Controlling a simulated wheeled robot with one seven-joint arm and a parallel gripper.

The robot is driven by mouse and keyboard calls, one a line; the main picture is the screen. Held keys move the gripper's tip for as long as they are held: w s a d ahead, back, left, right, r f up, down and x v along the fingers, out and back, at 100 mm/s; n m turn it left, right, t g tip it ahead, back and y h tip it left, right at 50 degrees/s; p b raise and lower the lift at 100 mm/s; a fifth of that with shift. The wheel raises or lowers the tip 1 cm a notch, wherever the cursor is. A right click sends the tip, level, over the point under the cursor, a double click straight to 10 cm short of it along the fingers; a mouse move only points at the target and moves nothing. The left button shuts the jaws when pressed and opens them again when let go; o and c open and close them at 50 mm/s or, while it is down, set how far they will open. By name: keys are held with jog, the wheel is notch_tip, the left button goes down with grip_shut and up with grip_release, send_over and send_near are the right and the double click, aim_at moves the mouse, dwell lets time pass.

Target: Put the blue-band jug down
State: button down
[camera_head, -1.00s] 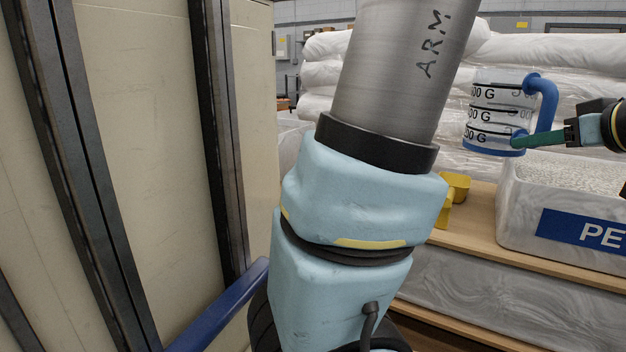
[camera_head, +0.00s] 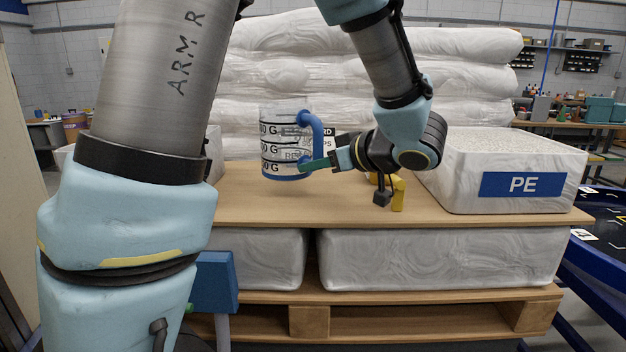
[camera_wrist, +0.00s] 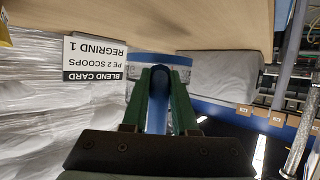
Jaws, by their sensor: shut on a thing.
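The blue-band jug (camera_head: 277,150) is clear with black marks, a blue base band and a blue handle (camera_head: 317,135). My gripper (camera_head: 318,164) comes from the right with green fingers shut on the lower part of that handle. The jug is upright in front of the white stacked sacks and over the left part of the wooden board (camera_head: 262,208). I cannot tell whether its base touches the board. In the wrist view, the green fingers of my gripper (camera_wrist: 160,95) straddle the blue handle, and the jug's blue band (camera_wrist: 172,68) shows beyond.
A white tub marked PE (camera_head: 455,185), full of pellets, stands on the board's right. A yellow scoop (camera_head: 398,192) lies below my wrist. A blend card (camera_head: 325,142) stands behind the jug; it also shows in the wrist view (camera_wrist: 93,60). The board's front middle is bare.

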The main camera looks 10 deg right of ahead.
jog(key=shift+f, duration=1.7)
jog(key=shift+f, duration=0.2)
jog(key=c, duration=0.7)
grip_release()
jog(key=shift+r, duration=0.1)
jog(key=shift+d+r, duration=0.1)
jog(key=shift+r, duration=0.1)
jog(key=b+v, duration=0.2)
jog(key=v, duration=1)
jog(key=shift+f, duration=0.1)
